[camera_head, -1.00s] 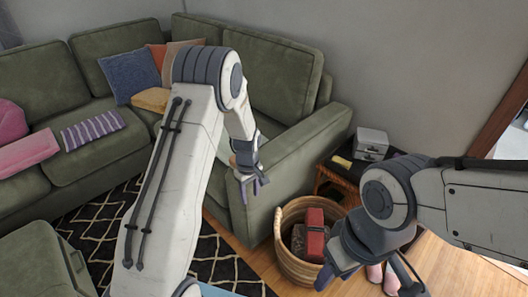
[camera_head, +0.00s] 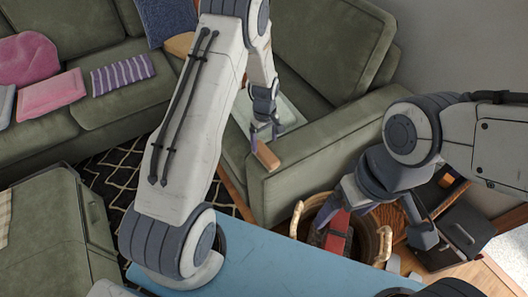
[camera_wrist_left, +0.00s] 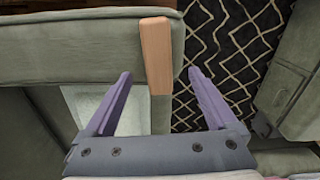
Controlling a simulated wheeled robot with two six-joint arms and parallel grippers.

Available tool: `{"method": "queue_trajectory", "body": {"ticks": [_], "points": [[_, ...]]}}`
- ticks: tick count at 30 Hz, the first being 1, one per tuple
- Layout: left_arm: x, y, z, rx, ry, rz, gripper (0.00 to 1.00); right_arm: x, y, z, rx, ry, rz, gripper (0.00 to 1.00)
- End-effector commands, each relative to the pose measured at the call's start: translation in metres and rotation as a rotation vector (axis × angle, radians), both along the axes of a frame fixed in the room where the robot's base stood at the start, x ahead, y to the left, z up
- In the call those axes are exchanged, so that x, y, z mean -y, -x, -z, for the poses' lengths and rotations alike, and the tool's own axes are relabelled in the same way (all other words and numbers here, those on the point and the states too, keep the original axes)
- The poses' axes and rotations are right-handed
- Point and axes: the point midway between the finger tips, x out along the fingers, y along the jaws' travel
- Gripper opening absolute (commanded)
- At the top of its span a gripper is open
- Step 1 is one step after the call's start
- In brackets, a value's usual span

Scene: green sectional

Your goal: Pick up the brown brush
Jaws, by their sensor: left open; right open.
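The brown brush (camera_head: 268,157) shows as a small wooden block on the near sofa arm, just below my left gripper (camera_head: 266,138). In the left wrist view the brush (camera_wrist_left: 156,45) lies lengthwise on the arm's edge, its near end between my open left fingers (camera_wrist_left: 159,76). The fingers stand apart on either side and I see no contact; the height gap is hard to tell. Its underside is hidden. My right gripper (camera_head: 373,226) is open and empty, in front of the basket.
A wicker basket (camera_head: 386,240) with a red item (camera_head: 338,233) stands beside the sofa arm (camera_head: 330,150). A blue surface (camera_head: 270,262) is in front. A dark side table with boxes (camera_head: 462,235) is at right. A pale cushion (camera_head: 285,112) lies behind the left gripper.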

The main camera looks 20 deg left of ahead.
Motion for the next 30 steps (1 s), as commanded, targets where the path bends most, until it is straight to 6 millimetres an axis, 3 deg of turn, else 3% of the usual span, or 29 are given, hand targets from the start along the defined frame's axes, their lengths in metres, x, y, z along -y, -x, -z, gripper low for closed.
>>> {"method": "queue_trajectory", "body": {"ticks": [18, 26, 27, 30], "points": [[0.0, -0.003, 0.069, 0.0, 0.0, 0.0, 0.91, 0.0, 0.0, -0.011, 0.0, 0.0, 0.0, 0.92], [0.0, -0.004, 0.073, 0.002, 0.0, 0.0, 0.91, 0.0, 0.0, -0.011, 0.0, 0.0, 0.0, 0.92], [0.0, -0.004, 0.073, 0.002, 0.0, 0.0, 0.87, 0.0, 0.0, -0.011, 0.0, 0.0, 0.0, 0.92], [0.0, -0.004, 0.073, 0.001, 0.0, 0.0, 0.49, 0.0, 0.0, -0.011, 0.0, 0.0, 0.0, 0.92]]}}
